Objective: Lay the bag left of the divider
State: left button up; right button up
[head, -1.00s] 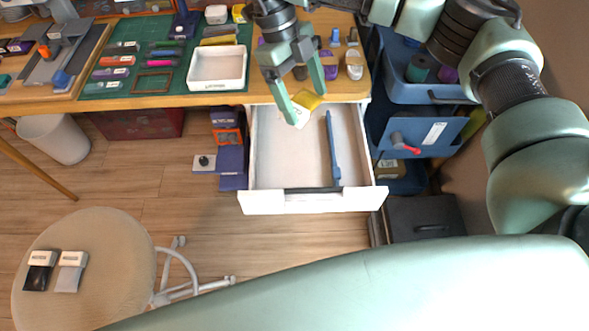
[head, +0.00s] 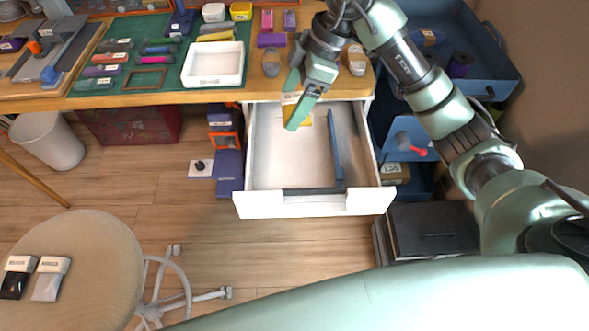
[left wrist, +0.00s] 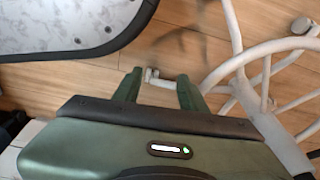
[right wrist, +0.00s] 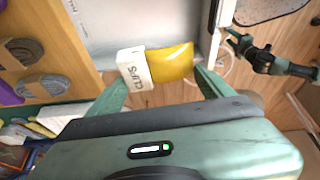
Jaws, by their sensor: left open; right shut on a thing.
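The bag, with a white header marked CLIPS and yellow contents, is in my right gripper (head: 297,107). In the head view only a yellow part of the bag (head: 305,120) shows behind the fingers. The right wrist view shows the bag (right wrist: 157,66) between the fingertips. It is over the open white drawer (head: 270,203), above the left compartment near the back. The blue divider (head: 336,150) runs front to back in the drawer, right of the bag. My left gripper (left wrist: 158,90) is open and empty over the floor near the stool; it is outside the head view.
Two other bags, one black (head: 14,285) and one grey (head: 46,286), lie on the round stool (head: 90,240). The worktop above the drawer holds a white tray (head: 213,64) and several tools. A blue cabinet (head: 470,30) stands right of the drawer. The left compartment floor looks clear.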

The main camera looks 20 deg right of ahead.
jog(key=shift+f, duration=0.25)
jog(key=shift+m, duration=0.3)
notch_tip(320, 180, down, 15)
jog(key=b, duration=0.3)
notch_tip(320, 180, down, 4)
jog(key=shift+r+b, duration=0.1)
jog(key=shift+b, duration=0.35)
jog(key=shift+f, duration=0.45)
pick_arm(q)
jog(key=w+r, duration=0.5)
jog(key=r, duration=0.7)
jog(key=shift+w+d+t, duration=0.15)
jog(key=shift+d+t, duration=0.15)
jog(key=shift+t, duration=0.1)
pick_arm(e)
jog(key=o, duration=1.3)
